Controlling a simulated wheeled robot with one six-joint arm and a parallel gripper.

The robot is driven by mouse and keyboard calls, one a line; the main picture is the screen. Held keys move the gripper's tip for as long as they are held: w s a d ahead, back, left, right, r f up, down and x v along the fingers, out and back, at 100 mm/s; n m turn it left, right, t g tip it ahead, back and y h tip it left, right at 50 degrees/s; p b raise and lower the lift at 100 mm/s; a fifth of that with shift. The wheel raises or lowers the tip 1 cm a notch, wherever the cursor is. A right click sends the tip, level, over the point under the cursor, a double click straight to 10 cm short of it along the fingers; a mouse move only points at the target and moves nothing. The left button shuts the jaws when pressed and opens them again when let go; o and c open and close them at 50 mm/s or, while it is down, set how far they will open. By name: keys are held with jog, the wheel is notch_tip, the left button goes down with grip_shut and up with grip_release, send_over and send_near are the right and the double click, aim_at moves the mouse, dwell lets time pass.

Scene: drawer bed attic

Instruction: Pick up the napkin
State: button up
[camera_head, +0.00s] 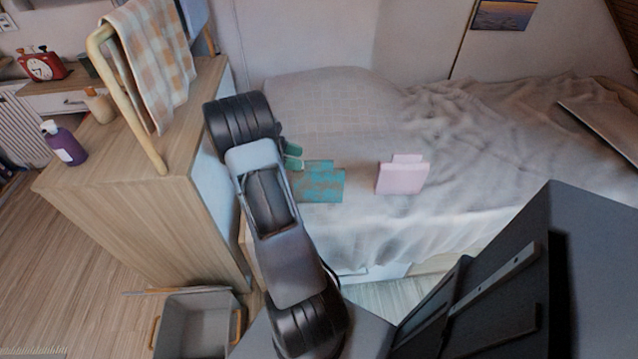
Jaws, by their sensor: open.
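Two thin, flat items lie on the bed's near side, and I cannot tell for sure which is the napkin. One is a teal and brown patterned piece (320,185) with a teal tab at its far edge. The other is a plain pink piece (402,178) with a similar tab, to its right. My gripper (292,156) is mostly hidden behind my arm. Two green, finger-like tips show, apart from each other, just up and left of the teal piece. I see nothing held between them. Whether they touch the bed is unclear.
The bed has a pillow (330,100) and rumpled grey bedding (500,125). A wooden cabinet (130,170) stands close left of my arm, with a rack holding a checked cloth (155,60) and a purple bottle (65,144). A grey bin (198,325) sits on the floor.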

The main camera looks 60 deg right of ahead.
aim_at(310, 161)
jog(key=shift+b+x, duration=0.5)
jog(key=shift+x, duration=2.45)
jog(key=shift+c, duration=0.3)
grip_shut()
